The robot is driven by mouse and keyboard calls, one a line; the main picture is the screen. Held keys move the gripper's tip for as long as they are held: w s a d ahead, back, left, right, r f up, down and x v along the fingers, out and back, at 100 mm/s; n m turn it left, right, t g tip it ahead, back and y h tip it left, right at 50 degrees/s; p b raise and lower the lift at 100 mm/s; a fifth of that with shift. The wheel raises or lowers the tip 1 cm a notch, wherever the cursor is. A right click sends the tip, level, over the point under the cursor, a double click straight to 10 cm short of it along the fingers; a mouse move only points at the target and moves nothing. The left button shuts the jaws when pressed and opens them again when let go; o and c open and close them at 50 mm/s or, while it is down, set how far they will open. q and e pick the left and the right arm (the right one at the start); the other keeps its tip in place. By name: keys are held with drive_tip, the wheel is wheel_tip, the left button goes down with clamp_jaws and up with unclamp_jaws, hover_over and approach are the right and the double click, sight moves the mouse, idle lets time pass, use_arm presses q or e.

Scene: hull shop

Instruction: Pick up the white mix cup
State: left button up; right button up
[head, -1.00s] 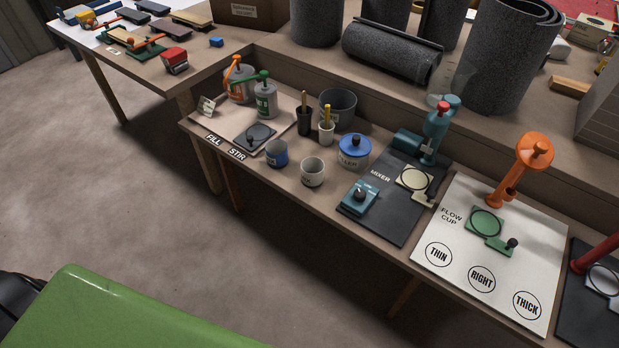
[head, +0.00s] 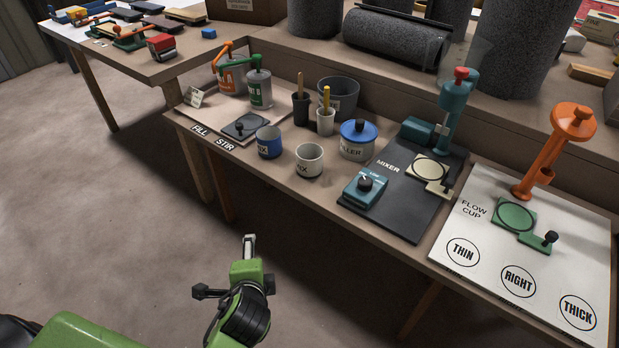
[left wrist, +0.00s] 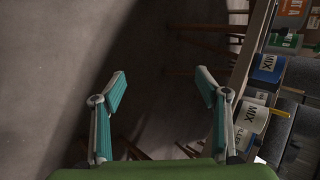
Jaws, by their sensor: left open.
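The white mix cup (head: 308,161) stands upright near the front edge of the bench, between the blue mix cup (head: 269,142) and the filler pot with the blue lid (head: 357,140). My left gripper (head: 249,245) is in front of the bench, lower in the picture than the cup and apart from it. In the left wrist view my left gripper (left wrist: 160,85) is open, with nothing between its fingers. That view shows the white mix cup (left wrist: 246,122) at the right, beyond the right finger, and the blue mix cup (left wrist: 268,68) above it. My right gripper is not in view.
The mixer (head: 398,205) and flow cup board (head: 490,255) lie to the right on the bench. Two pump cans (head: 259,90), stirring stick holders (head: 325,123) and a grey bucket (head: 340,97) stand behind the cups. The floor in front of the bench is clear.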

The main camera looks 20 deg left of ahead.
use_arm(q)
drive_tip(key=w+d+r+m+t+y, duration=0.1)
drive_tip(key=w+r+m+t, duration=0.3)
drive_tip(key=w+r+m, duration=0.3)
drive_tip(key=m+t+h, duration=0.2)
drive_tip(key=m+t, duration=0.3)
drive_tip(key=m, duration=0.9)
approach(310, 148)
drive_tip(key=shift+w+d+b, duration=0.35)
drive_tip(key=shift+w+b, duration=0.05)
drive_tip(key=shift+w, duration=0.15)
drive_tip(key=w, duration=0.2)
drive_tip(key=w+a, duration=0.1)
drive_tip(key=w, duration=0.1)
drive_tip(key=w+a+b, duration=0.1)
drive_tip(key=w, duration=0.1)
drive_tip(key=shift+r, duration=0.2)
drive_tip(key=c, duration=1.2)
use_arm(e)
drive_tip(key=shift+s+f, duration=0.2)
